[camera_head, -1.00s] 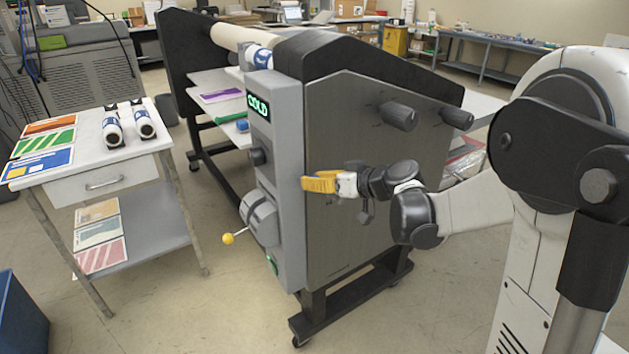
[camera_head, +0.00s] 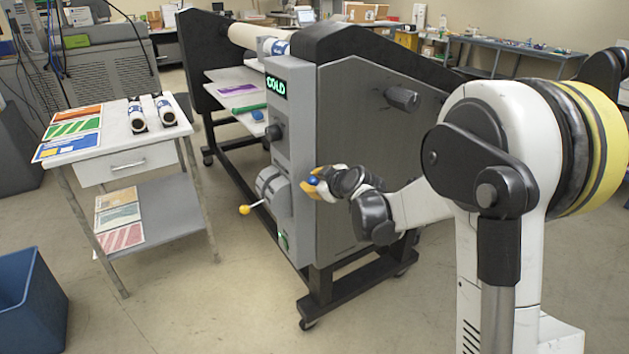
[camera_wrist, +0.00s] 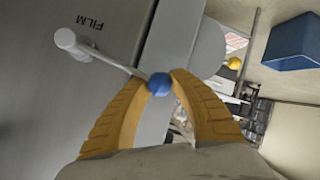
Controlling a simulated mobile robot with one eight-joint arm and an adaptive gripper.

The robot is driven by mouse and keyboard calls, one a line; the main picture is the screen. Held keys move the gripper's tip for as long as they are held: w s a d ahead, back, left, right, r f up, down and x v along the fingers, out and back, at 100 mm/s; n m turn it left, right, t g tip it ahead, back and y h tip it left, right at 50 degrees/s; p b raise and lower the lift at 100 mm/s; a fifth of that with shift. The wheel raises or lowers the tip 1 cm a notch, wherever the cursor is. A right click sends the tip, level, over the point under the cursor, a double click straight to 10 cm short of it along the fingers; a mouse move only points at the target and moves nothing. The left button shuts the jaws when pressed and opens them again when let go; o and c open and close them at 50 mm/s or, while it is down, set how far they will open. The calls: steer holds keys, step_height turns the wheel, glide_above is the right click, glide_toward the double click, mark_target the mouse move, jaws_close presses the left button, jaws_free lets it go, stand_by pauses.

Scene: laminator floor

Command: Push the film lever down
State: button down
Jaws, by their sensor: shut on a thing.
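The film lever (camera_wrist: 110,62) shows in the wrist view as a thin pale rod from a white hub (camera_wrist: 66,40) on the grey panel, near the printed word FILM. It ends in a blue ball knob (camera_wrist: 159,84). My gripper (camera_wrist: 166,82) has its yellow fingertips closed on the knob, one on each side. In the head view my gripper (camera_head: 310,186) is at the near side panel of the laminator (camera_head: 350,130), with the blue knob (camera_head: 312,181) just visible at the fingertips. The rod and hub are hidden there behind my gripper.
A second lever with a yellow ball (camera_head: 244,210) sticks out of the laminator's front end, left of my gripper; it also shows in the wrist view (camera_wrist: 234,63). A white side table (camera_head: 170,135) stands at the left, a blue bin (camera_head: 32,310) at lower left. The floor between is clear.

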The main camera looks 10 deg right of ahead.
step_height(320, 180, down, 3)
steer(key=shift+a+r+n+h+b, duration=0.1)
steer(key=shift+r+n+h+b, duration=0.1)
steer(key=shift+n+h+b, duration=0.4)
steer(key=shift+f+n+t+h+b, duration=0.3)
steer(key=shift+f+n+t+b, duration=0.1)
steer(key=shift+f+b, duration=0.15)
steer(key=shift+s+f, duration=0.1)
steer(key=shift+f, duration=0.05)
steer(key=c, duration=1.1)
jaws_free()
steer(key=shift+d, duration=0.25)
steer(key=v, duration=1.2)
